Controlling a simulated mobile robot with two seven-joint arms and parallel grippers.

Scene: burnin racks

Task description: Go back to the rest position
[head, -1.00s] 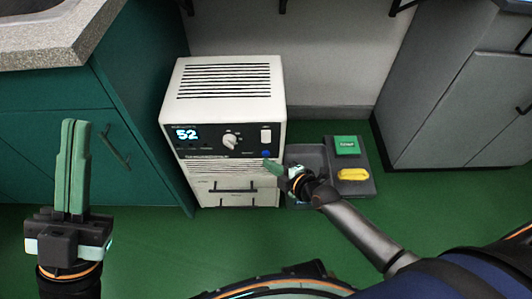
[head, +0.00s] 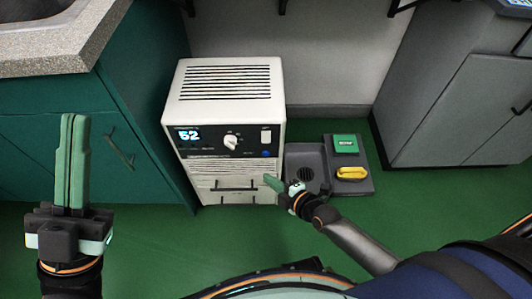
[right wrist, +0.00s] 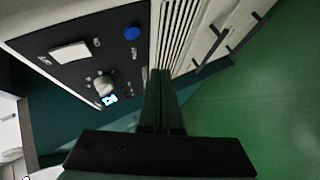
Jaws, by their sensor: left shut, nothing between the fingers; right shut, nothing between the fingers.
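My left gripper (head: 72,162) is upright at the left of the head view, its green fingers together and empty, well apart from the oven. My right gripper (head: 270,181) is in front of the lower right of the white burn-in oven (head: 225,82), shut and empty. In the right wrist view its dark fingers (right wrist: 160,80) are together, pointing toward the vented panel. The oven's display (head: 187,134) reads 52. A knob (head: 231,142), a white switch (head: 266,136) and a blue button (head: 266,154) are on its dark panel.
A grey tray (head: 325,191) right of the oven holds a green block (head: 346,144) and a yellow object (head: 351,173). Teal cabinets (head: 60,123) stand at left, grey cabinets (head: 450,95) at right. Green floor (head: 160,240) lies open in front.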

